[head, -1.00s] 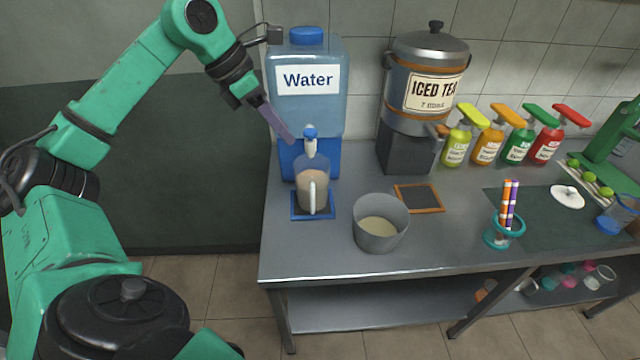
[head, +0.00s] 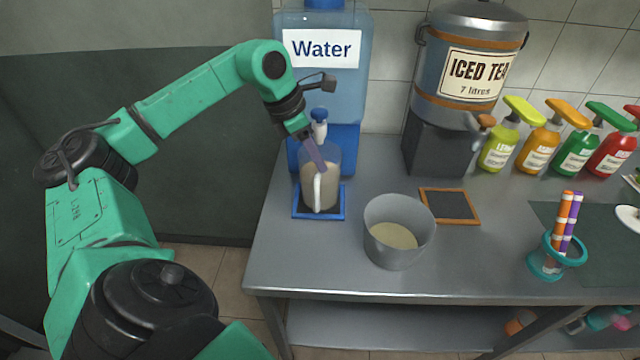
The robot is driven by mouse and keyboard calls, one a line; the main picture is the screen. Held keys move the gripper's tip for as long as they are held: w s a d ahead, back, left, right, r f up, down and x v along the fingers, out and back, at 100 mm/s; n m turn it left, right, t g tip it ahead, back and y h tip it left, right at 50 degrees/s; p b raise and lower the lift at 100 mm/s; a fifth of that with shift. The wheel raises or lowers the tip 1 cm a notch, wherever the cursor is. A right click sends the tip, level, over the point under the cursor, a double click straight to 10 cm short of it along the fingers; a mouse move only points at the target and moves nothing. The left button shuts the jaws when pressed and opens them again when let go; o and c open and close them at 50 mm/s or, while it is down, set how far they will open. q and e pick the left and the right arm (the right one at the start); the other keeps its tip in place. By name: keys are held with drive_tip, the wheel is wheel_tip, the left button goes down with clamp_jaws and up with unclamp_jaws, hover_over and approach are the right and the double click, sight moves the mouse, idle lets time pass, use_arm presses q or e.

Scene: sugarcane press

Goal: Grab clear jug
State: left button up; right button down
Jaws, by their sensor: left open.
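The clear jug (head: 322,190) stands upright on a blue-rimmed tray (head: 337,212) below the tap of the water dispenser (head: 326,95). It holds a pale beige content, and its white handle faces toward me. My left gripper (head: 316,154) points down at the jug's upper part. Its finger overlaps the jug's rim in the picture; I cannot tell whether it touches. The left gripper is open and not closed on anything. My right gripper does not show.
A grey pot (head: 398,232) with pale content stands right of the jug. Behind are an iced tea dispenser (head: 465,85) and a small framed slate (head: 449,205). Several syrup bottles (head: 538,150) and a teal holder (head: 547,265) stand further right. The table's front left is clear.

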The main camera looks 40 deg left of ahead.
use_arm(q)
hover_over(324, 191)
wheel_tip(324, 191, down, 4)
drive_tip(key=shift+f+p, duration=0.1)
drive_tip(key=shift+p, duration=0.3)
clamp_jaws()
idle(0.9)
